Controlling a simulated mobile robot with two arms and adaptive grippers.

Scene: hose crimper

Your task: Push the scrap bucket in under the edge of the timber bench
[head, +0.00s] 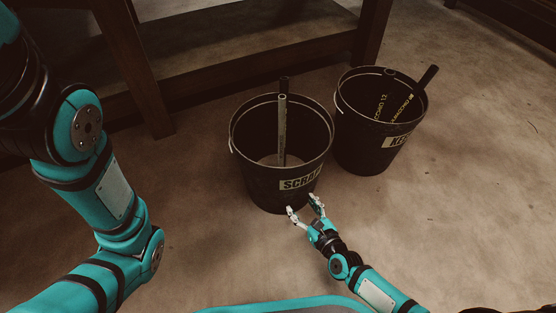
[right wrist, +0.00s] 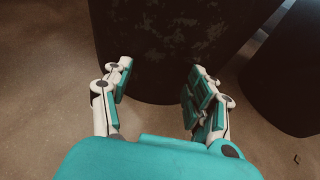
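The scrap bucket (head: 258,185) is black with a "SCRAP" label and stands upright on the floor in front of the timber bench (head: 215,80). Grey and black hose pieces (head: 282,130) stand up inside it. My right gripper (head: 303,203) is open at the bucket's near lower side, just below the label. In the right wrist view the gripper (right wrist: 158,92) has its fingers spread, with the dark bucket wall (right wrist: 160,50) directly ahead. I cannot tell whether the fingertips touch it. My left arm comes in from the left, but its gripper is out of view.
A second black bucket (head: 365,145), its label partly reading "KEE", stands close to the right of the scrap bucket and holds hoses (head: 415,92). A bench leg (head: 140,70) stands to the left. Bare floor (head: 480,190) lies to the right.

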